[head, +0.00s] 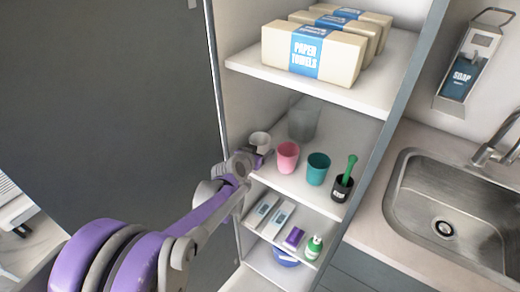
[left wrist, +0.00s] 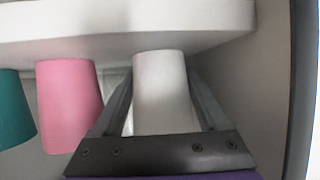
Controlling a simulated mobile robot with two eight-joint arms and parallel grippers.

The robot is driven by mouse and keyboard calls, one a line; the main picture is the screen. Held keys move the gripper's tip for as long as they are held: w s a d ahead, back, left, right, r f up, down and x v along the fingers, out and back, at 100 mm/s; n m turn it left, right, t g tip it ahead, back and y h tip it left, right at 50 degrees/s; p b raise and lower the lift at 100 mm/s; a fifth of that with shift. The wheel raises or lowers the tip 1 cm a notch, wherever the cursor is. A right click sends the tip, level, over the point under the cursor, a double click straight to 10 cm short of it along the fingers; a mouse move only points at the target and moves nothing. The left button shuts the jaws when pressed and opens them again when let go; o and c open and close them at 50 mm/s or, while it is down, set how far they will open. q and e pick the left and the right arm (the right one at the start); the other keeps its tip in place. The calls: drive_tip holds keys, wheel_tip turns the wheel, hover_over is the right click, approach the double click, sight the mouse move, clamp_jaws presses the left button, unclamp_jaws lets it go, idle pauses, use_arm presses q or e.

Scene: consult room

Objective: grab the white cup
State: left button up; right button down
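The white cup (head: 260,140) stands on the middle shelf at its left end, left of a pink cup (head: 288,157) and a teal cup (head: 318,169). My left gripper (head: 262,157) is at the white cup, partly covering its lower part in the head view. The left wrist view appears upside down. There the white cup (left wrist: 161,95) lies between the two fingers of my left gripper (left wrist: 160,85), one finger on each side. The fingers are apart and look open; contact with the cup is not clear. My right gripper is not in view.
A clear glass (head: 303,118) stands behind the cups. A black holder with a green handle (head: 343,187) is at the right. Paper towel boxes (head: 313,52) fill the shelf above. Boxes and a green bottle (head: 314,246) are below. A sink (head: 450,205) is right.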

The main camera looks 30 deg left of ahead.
use_arm(q)
drive_tip(key=c, duration=0.6)
drive_tip(key=shift+r, duration=0.1)
